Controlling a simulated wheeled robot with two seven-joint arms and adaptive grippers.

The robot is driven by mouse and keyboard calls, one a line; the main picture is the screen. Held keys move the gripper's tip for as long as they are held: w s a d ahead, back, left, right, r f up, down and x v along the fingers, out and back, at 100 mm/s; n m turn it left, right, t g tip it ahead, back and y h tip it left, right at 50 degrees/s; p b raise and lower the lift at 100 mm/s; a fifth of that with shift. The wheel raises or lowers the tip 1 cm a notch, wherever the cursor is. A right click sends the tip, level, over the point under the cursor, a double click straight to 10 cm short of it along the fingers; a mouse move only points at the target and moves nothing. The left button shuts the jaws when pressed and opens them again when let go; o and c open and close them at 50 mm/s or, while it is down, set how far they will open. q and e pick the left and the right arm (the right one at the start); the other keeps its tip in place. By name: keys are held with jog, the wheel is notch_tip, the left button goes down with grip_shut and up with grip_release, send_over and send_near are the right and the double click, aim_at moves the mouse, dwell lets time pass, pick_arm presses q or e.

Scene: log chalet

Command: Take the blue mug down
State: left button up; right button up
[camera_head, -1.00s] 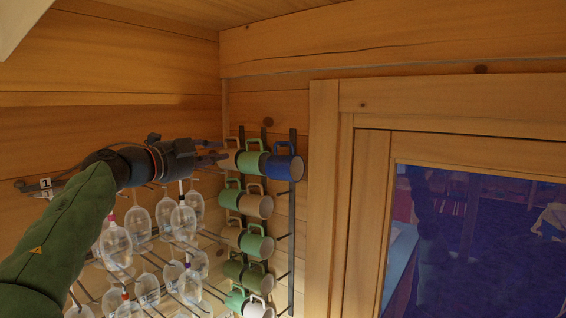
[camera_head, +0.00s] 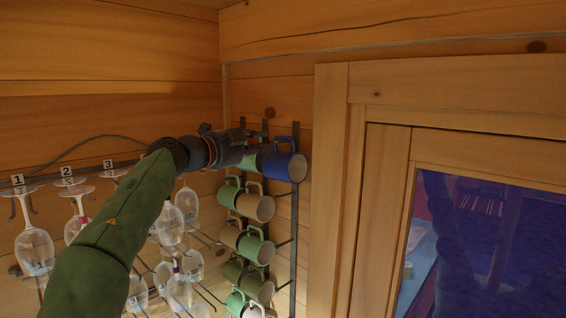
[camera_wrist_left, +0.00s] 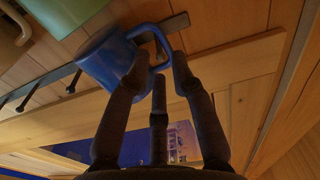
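The blue mug (camera_head: 284,164) hangs at the top right of the mug rack, its handle up and its mouth facing right and toward me. My left gripper (camera_head: 254,134) is just left of it, above the top row of mugs; its fingertips are hard to make out there. In the left wrist view the blue mug (camera_wrist_left: 108,58) is at upper left and its handle reaches toward the fingers. My left gripper (camera_wrist_left: 158,72) has its dark fingers spread, with the handle between or just beyond the tips. Contact cannot be told. My right gripper is in neither view.
The rack's dark metal uprights (camera_head: 293,230) carry several green and tan mugs, close beside and below the blue one. Stemmed glasses (camera_head: 35,250) hang at the left. A wooden window frame (camera_head: 330,190) stands close on the right.

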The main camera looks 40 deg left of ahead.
aim_at(283, 139)
pick_arm(q)
jog(key=w, duration=0.1)
jog(key=w+d, duration=0.1)
jog(key=shift+w+d+r+p, duration=0.15)
jog(key=shift+w+d+p, duration=0.15)
jog(key=shift+w, duration=0.1)
jog(key=w, duration=0.1)
jog(key=w+p, duration=0.1)
jog(key=w, duration=0.3)
jog(key=shift+d, duration=0.25)
jog(key=shift+s+a, duration=0.2)
jog(key=shift+s, duration=0.15)
jog(key=c, duration=0.4)
grip_shut()
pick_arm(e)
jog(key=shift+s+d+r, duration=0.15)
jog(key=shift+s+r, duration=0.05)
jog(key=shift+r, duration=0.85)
